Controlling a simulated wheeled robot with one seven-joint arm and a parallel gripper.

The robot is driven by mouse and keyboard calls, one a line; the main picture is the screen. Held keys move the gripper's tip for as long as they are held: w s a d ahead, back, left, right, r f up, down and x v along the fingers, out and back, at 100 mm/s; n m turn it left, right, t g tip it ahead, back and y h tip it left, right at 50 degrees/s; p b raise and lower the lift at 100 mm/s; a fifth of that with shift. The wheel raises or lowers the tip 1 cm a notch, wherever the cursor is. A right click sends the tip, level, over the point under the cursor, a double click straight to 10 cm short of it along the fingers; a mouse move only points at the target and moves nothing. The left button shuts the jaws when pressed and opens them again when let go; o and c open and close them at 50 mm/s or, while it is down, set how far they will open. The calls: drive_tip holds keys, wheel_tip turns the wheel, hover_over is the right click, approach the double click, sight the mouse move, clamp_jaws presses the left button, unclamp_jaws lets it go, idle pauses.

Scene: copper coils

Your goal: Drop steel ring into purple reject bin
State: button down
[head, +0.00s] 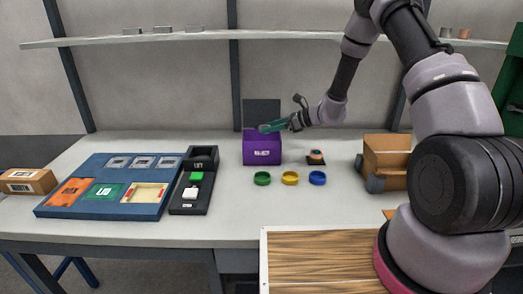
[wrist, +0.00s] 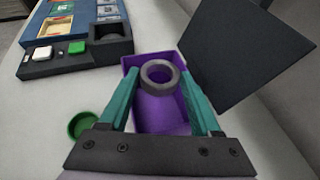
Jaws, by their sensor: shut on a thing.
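The steel ring (wrist: 160,74) is a dull grey ring between the tips of the two teal fingers in the wrist view. My gripper (wrist: 160,82) is shut on it. The purple reject bin (wrist: 166,114) lies below the ring in the wrist view, its open top showing around and under the ring. In the head view the purple bin (head: 262,152) stands on the table with a white label on its front. My gripper (head: 272,127) is above the bin's top there. The ring cannot be made out in the head view.
A dark upright panel (wrist: 248,62) stands behind the bin. Green (head: 262,178), yellow (head: 290,177) and blue (head: 317,178) round dishes sit in front. A black fixture (head: 194,190) and blue tray (head: 100,211) lie left; a cardboard box (head: 386,158) is right.

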drive_tip(key=shift+f, duration=1.05)
unclamp_jaws()
drive_tip(key=v, duration=1.1)
